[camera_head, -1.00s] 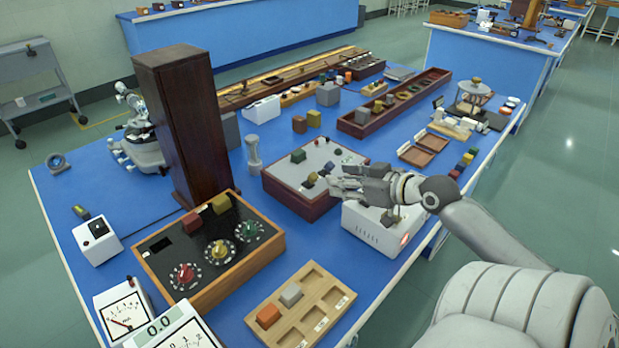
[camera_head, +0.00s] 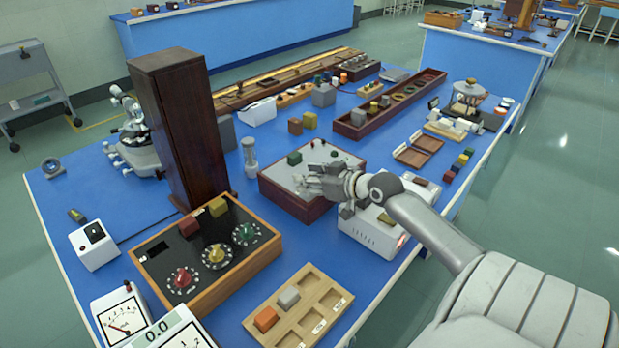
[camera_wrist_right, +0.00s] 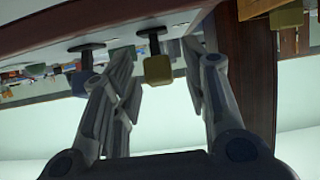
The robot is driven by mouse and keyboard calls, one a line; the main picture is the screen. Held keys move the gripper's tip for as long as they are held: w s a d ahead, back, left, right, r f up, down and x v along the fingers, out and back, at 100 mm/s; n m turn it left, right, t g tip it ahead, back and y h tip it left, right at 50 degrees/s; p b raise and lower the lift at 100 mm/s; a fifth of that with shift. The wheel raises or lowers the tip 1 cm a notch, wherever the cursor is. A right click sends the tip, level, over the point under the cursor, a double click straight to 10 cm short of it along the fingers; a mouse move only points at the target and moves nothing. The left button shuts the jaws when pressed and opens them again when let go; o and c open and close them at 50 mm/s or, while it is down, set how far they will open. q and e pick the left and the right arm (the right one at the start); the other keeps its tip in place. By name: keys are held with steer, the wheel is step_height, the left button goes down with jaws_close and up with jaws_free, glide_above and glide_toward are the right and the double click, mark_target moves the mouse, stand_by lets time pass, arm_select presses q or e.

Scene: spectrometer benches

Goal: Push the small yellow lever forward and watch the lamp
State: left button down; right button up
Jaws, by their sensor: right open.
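The small yellow lever (camera_wrist_right: 157,68) has a dark stem and a yellow cube knob. In the right wrist view it shows between the fingers of my right gripper (camera_wrist_right: 160,85), with no clear contact. A blue lever (camera_wrist_right: 85,72) is beside it, partly behind the left finger. In the head view, my right gripper (camera_head: 312,184) is low over the front of the grey-topped dark wooden box (camera_head: 278,184) and hides the levers. The gripper is open and empty. I cannot tell which part is the lamp. My left gripper is out of view.
A white unit (camera_head: 370,236) with a reddish glow stands to the right, under my arm. A wooden tray (camera_head: 297,313) and a dial console (camera_head: 214,240) are nearer. A tall dark cabinet (camera_head: 182,130) stands left.

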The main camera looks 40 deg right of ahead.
steer(key=shift+w+f, duration=0.1)
steer(key=shift+w, duration=0.05)
jaws_close()
steer(key=shift+w+r+p, duration=0.15)
steer(key=shift+r+p, duration=0.2)
steer(key=shift+p, duration=0.55)
steer(key=w+g+p, duration=0.1)
steer(key=g+p, duration=0.1)
steer(key=p, duration=0.2)
steer(key=g+p, duration=0.2)
steer(key=p, duration=0.2)
steer(key=w+g+p, duration=0.1)
steer(key=g+p, duration=0.1)
steer(key=p, duration=0.2)
steer(key=shift+w+a+r+h, duration=0.1)
steer(key=shift+w+r+h, duration=0.2)
steer(key=shift+w+a+f+g+p, duration=0.1)
steer(key=shift+w+f+g+p, duration=0.2)
steer(key=shift+g+p, duration=0.35)
steer(key=shift+w+f+g+p, duration=0.3)
steer(key=shift+w+g+p, duration=0.05)
steer(key=shift+g, duration=0.7)
steer(key=shift+f, duration=0.1)
jaws_free()
